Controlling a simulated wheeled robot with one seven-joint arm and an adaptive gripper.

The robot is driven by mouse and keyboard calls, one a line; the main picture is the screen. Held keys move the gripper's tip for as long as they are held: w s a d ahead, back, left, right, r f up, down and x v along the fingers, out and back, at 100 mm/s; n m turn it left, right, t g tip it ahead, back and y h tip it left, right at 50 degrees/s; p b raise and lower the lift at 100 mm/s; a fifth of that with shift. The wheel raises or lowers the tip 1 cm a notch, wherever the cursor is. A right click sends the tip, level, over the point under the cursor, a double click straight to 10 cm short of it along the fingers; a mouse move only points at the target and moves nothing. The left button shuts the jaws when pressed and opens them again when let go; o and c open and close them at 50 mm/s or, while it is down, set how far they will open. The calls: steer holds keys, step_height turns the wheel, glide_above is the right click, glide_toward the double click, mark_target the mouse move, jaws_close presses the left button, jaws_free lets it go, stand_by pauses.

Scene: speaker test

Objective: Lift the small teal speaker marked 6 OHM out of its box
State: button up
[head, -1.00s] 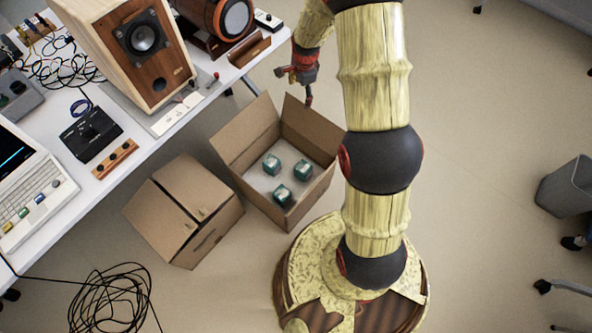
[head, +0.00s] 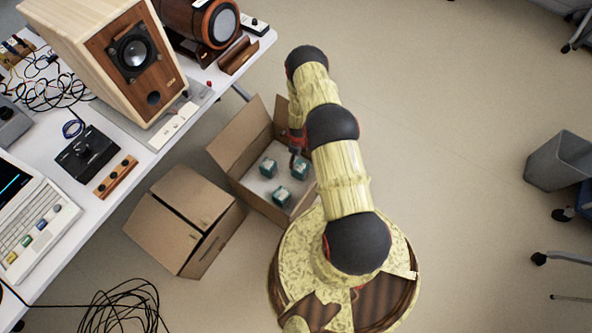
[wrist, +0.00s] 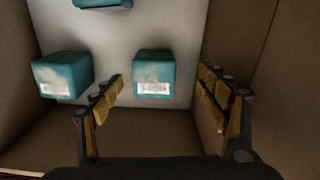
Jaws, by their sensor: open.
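Three small teal speakers stand apart on the pale floor of an open cardboard box (head: 230,142): one at the left (head: 268,168), one at the right (head: 299,169) and one nearer the front (head: 281,196). My gripper (head: 296,157) is over the box's right side, partly hidden by my arm. In the wrist view my open, empty gripper (wrist: 162,84) points down into the box. One teal speaker (wrist: 153,73) shows between the fingers, with a white label too blurred to read. Another speaker (wrist: 62,75) is left of the left finger, and a third (wrist: 102,3) is cut off at the top.
Box walls (wrist: 268,70) rise close to the right finger and along the bottom of the wrist view. A closed cardboard box (head: 183,220) stands left of the open one. A white table (head: 140,165) with a large wooden speaker (head: 110,60) is beyond.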

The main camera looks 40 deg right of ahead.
mark_target(299, 167)
steer(key=shift+m, duration=0.5)
steer(key=f, duration=0.1)
steer(key=s+f, duration=0.1)
steer(key=f, duration=0.1)
steer(key=s+f+b, duration=0.1)
steer(key=f, duration=0.1)
steer(key=shift+a+f, duration=0.25)
steer(key=shift+a, duration=0.1)
steer(key=f+b, duration=0.1)
steer(key=f, duration=0.1)
steer(key=f+b, duration=0.2)
steer(key=f, duration=0.1)
steer(key=shift+d+f, duration=0.25)
steer(key=shift+f, duration=0.05)
steer(key=shift+r, duration=0.1)
steer(key=c, duration=0.3)
steer(key=c, duration=1.4)
steer(key=shift+c, duration=0.4)
step_height(299, 167, up, 10)
steer(key=p, duration=0.4)
